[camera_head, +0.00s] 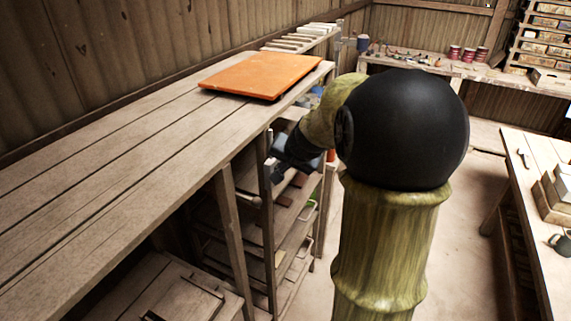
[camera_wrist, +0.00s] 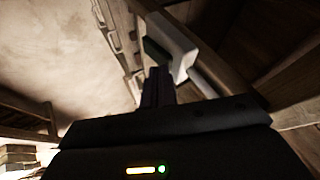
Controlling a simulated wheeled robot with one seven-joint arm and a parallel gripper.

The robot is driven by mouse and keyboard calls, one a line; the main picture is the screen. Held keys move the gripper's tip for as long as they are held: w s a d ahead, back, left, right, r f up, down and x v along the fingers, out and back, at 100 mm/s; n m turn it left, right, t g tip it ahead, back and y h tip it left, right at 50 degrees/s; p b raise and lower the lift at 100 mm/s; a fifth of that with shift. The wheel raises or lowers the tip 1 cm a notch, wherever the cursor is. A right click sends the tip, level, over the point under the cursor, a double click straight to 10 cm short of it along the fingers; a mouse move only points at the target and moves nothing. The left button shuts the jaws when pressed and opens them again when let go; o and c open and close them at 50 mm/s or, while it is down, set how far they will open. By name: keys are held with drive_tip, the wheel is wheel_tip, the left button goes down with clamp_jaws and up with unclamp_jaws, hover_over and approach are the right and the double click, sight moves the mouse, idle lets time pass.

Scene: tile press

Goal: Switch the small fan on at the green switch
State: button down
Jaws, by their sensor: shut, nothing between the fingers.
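In the wrist view, a pale box-shaped fitting (camera_wrist: 180,45) sits against a wooden beam. A dark green part (camera_wrist: 155,50) shows on its left side; it may be the green switch. My gripper (camera_wrist: 158,72) is shut and empty. Its fingertips are close to the green part and the fitting's lower edge; I cannot tell if they touch. In the head view, my gripper (camera_head: 273,174) is beside the bench's front edge, below the top, and partly hidden by my arm. I cannot make out the small fan in either view.
A long wooden bench (camera_head: 110,150) runs along the left wall, with an orange board (camera_head: 262,75) on it. Shelves with clutter stand under its far end. Another table (camera_head: 545,165) is at the right. Bare floor (camera_head: 470,220) lies between them.

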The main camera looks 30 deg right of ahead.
drive_tip(key=shift+d, duration=0.1)
drive_tip(key=b+v, duration=0.4)
drive_tip(key=v, duration=0.7)
drive_tip(key=shift+d+r, duration=0.35)
drive_tip(key=shift+r, duration=0.15)
drive_tip(key=shift+a, duration=0.1)
